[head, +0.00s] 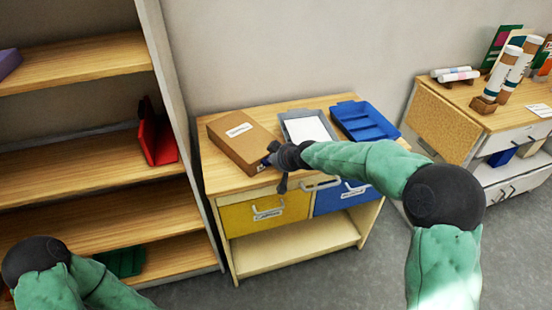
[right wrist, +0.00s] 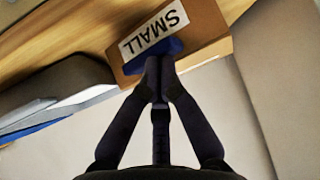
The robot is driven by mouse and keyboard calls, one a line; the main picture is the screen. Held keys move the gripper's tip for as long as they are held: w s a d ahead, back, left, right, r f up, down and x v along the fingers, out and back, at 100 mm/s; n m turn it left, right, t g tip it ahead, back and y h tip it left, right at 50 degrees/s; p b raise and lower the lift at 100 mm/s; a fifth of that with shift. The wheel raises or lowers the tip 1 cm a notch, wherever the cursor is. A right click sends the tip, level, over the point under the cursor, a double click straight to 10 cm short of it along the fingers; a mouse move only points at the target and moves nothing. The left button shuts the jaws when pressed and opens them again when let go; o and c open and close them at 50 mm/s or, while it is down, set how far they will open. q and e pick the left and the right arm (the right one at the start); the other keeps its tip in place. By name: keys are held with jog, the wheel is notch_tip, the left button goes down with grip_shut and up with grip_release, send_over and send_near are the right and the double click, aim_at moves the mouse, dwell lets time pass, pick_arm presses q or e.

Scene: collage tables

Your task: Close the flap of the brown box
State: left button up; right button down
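The brown box (head: 236,148) lies on the left of the small wooden cabinet's top. Its top face, with a white label, looks flat; I cannot tell whether the flap is fully down. In the right wrist view the brown face (right wrist: 205,28) carries a label reading SMALL, with a blue piece (right wrist: 150,57) at its edge. My right gripper (head: 272,160) is at the box's right front edge. Its fingertips (right wrist: 158,66) are together at the blue piece; a firm grip on it cannot be made out. My left gripper is out of view.
The cabinet (head: 222,188) has yellow and blue drawers below. A shelf unit (head: 85,160) stands left, with a red holder (head: 157,137). Another table stands right.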

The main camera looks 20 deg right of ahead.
jog(key=shift+s+a+f+g, duration=0.15)
jog(key=shift+s+f, duration=0.05)
jog(key=shift+f, duration=0.3)
jog(key=shift+s+a+f+g, duration=0.15)
jog(key=shift+f, duration=0.3)
notch_tip(320, 180, up, 5)
jog(key=p, duration=0.3)
pick_arm(q)
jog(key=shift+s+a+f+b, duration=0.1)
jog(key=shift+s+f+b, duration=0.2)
jog(key=shift+b, duration=0.75)
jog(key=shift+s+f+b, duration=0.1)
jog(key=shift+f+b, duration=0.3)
jog(key=shift+b, duration=0.65)
pick_arm(e)
jog(key=s+d+f, duration=0.2)
jog(key=s, duration=0.6)
jog(key=shift+s+d+f, duration=0.2)
jog(key=shift+s+d, duration=0.05)
jog(key=shift+d, duration=0.1)
